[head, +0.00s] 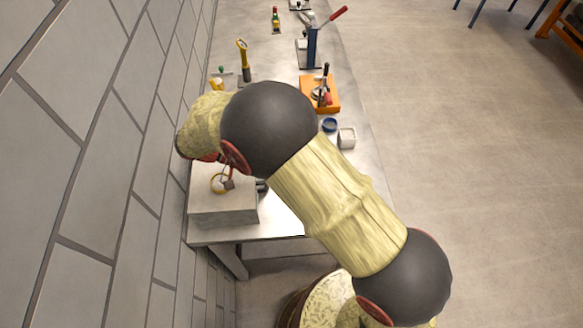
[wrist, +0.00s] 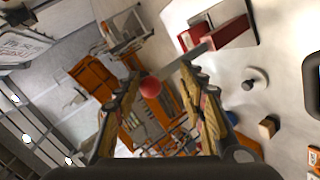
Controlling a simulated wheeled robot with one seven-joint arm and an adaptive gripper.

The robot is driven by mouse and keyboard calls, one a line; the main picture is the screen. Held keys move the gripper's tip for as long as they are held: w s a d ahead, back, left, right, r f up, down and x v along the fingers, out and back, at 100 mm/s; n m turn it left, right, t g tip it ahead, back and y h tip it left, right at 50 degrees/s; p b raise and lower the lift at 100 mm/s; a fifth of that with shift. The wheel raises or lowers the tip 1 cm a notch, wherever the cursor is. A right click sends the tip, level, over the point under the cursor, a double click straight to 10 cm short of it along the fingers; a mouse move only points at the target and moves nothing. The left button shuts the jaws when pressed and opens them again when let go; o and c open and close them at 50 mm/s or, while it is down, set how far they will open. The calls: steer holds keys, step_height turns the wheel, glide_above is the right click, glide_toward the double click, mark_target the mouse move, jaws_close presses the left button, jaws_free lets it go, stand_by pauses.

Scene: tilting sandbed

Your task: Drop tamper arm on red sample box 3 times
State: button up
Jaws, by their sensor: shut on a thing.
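In the wrist view, my gripper (wrist: 160,82) has its two yellowish fingers on either side of a red ball knob (wrist: 150,87), shut on the tamper arm. The tamper arm (wrist: 184,63) shows as a grey bar running from near the knob up to the right. The red sample box (wrist: 229,33) shows beyond the bar's upper end; I cannot tell whether they touch. In the head view, my arm hides the gripper, the tamper arm and the red box.
Floor is open to the right.

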steer(key=shift+w+a, duration=0.15)
steer(key=v, duration=0.7)
steer(key=shift+r, duration=0.2)
stand_by(0.7)
